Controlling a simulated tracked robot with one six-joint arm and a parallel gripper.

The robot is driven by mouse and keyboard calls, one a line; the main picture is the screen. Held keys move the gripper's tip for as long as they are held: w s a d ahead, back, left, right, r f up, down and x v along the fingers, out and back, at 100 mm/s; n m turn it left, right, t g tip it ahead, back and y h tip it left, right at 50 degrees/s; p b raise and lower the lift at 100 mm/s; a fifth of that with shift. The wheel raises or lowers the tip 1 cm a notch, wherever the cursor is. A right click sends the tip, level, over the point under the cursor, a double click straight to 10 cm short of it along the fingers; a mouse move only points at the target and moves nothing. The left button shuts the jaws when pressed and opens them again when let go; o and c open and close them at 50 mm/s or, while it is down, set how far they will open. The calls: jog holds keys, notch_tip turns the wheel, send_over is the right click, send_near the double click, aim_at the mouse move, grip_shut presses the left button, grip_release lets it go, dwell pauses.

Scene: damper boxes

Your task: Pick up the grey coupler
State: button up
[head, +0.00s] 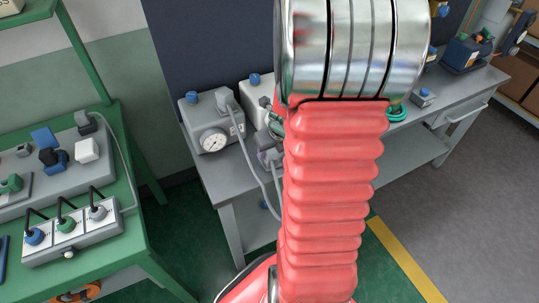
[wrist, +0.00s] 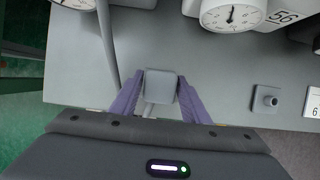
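A small grey block (wrist: 162,88), which looks like the grey coupler, is between the two purple fingers of my gripper (wrist: 163,82) in the wrist view. The fingertips are level with it, one close along each side. I cannot tell whether both touch it. A pale stem shows below the block. In the head view my arm hides most of this spot; only a bit of my gripper (head: 268,156) shows beside the arm, over the grey bench.
A grey gauge box (head: 212,128) with a blue knob and a hose stands on the grey bench (head: 222,186). A square grey peg (wrist: 265,98) is right of my gripper. A green table (head: 128,245) with a lever panel (head: 72,240) stands at left.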

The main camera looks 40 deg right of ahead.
jog(key=c, duration=0.8)
jog(key=shift+r, duration=0.1)
notch_tip(320, 180, up, 10)
jog(key=shift+f, duration=0.1)
dwell(0.7)
